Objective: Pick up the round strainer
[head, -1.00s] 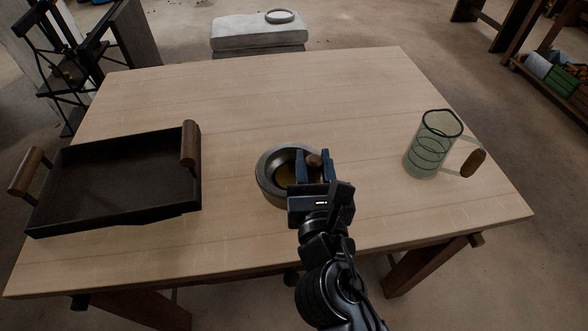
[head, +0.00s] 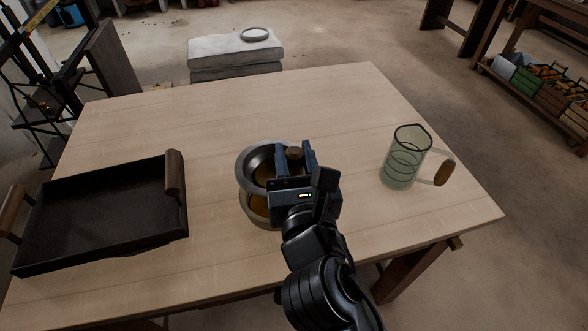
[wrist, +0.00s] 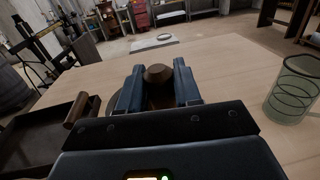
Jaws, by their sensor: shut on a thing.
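The round strainer (head: 258,160) is a dark metal ring with a brown wooden handle end (wrist: 158,74). My gripper (head: 295,154) is shut on that handle, one blue finger on each side, as the wrist view (wrist: 159,88) also shows. The strainer is raised and slightly tilted above a round metal bowl (head: 247,213) with amber contents. It overlaps the bowl's far part in the head view. My gripper and arm hide the right side of both. In the wrist view the fingers hide most of the strainer.
A dark tray (head: 100,215) with wooden handles sits on the left of the wooden table (head: 330,105). A greenish glass jug (head: 402,160) with a wooden handle stands at the right. The table's far middle is clear. A grey padded stool (head: 235,55) stands beyond it.

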